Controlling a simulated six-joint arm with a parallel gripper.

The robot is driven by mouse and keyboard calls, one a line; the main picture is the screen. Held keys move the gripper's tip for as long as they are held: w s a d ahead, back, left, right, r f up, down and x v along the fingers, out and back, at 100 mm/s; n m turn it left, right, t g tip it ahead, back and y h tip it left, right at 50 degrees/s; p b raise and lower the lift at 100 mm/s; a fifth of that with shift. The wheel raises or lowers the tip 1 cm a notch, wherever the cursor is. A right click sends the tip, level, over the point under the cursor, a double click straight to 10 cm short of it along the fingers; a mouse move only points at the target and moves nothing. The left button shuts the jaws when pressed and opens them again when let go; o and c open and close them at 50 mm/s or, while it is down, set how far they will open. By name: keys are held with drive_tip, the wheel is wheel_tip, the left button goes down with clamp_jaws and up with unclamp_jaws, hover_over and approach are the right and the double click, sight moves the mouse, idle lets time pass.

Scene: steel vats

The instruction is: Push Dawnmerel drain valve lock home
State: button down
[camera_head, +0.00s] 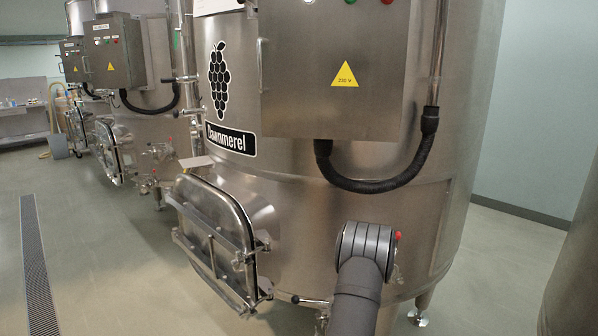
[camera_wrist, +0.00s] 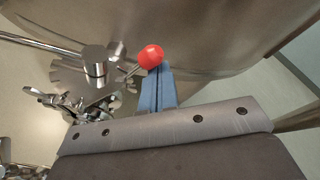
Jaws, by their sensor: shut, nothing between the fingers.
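The Dawnmerel vat (camera_head: 300,195) is a large steel tank with a grape emblem and a black name plate (camera_head: 230,139). In the wrist view its drain valve (camera_wrist: 95,68) is a steel fitting with wing nuts, left of my fingers. A red ball knob (camera_wrist: 151,56) on a thin steel stem projects from the valve. My gripper (camera_wrist: 160,72) is shut and empty, its blue fingertips right at the knob; I cannot tell whether they touch. In the head view my own wrist hides the gripper and most of the valve, and a small red knob (camera_head: 398,236) shows at its right edge.
A steel hatch (camera_head: 215,240) with clamp bars sticks out left of my arm. A control box (camera_head: 335,75) with a looping black cable (camera_head: 375,185) is above it. Another vat edge (camera_head: 575,270) stands at the right. The floor at left, with a drain grate (camera_head: 36,265), is clear.

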drive_tip(key=shift+a+r, duration=0.2)
drive_tip(key=shift+r, duration=0.05)
drive_tip(key=shift+a, duration=0.1)
idle(0.3)
drive_tip(key=shift+a+r, duration=0.15)
drive_tip(key=shift+r, duration=0.05)
drive_tip(key=d+v, duration=0.1)
drive_tip(key=v, duration=0.7)
idle(0.8)
